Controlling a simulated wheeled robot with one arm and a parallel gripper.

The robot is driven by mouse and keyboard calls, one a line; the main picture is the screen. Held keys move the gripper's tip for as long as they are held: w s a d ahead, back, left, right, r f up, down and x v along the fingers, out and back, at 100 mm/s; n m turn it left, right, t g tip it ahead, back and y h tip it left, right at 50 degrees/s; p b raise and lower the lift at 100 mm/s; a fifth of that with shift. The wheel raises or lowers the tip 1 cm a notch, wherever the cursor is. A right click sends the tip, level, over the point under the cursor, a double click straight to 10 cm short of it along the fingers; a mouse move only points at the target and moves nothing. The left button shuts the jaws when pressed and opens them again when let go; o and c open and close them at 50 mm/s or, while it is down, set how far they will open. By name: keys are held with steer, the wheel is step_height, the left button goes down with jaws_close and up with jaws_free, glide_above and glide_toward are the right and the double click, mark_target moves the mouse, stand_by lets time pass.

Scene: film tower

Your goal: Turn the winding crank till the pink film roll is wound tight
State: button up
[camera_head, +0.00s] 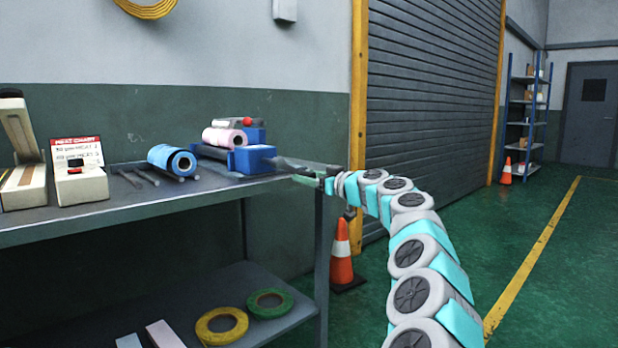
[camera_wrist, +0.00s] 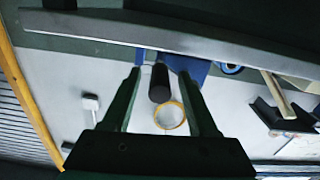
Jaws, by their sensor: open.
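The pink film roll (camera_head: 222,137) lies on a blue winding stand (camera_head: 252,158) near the right end of the upper shelf. The wrist view is upside down and shows part of the blue stand (camera_wrist: 196,68). A dark cylinder, apparently the crank's grip (camera_wrist: 158,85), shows between the fingers there. My gripper (camera_head: 292,170) is at the shelf's right end, just right of the stand. In the wrist view my gripper (camera_wrist: 163,72) is open, with one finger on each side of the dark cylinder. I cannot tell whether they touch it. The crank's arm is not clear.
The shelf (camera_head: 130,204) also holds a blue roll (camera_head: 172,160), dark rods (camera_head: 140,175), a heat chart box (camera_head: 80,180) and a sealer (camera_head: 22,150). Tape rolls (camera_head: 222,325) lie below. A traffic cone (camera_head: 342,255) stands behind my arm. The floor at right is clear.

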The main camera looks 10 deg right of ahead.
steer(key=shift+c, duration=0.2)
jaws_close()
stand_by(1.1)
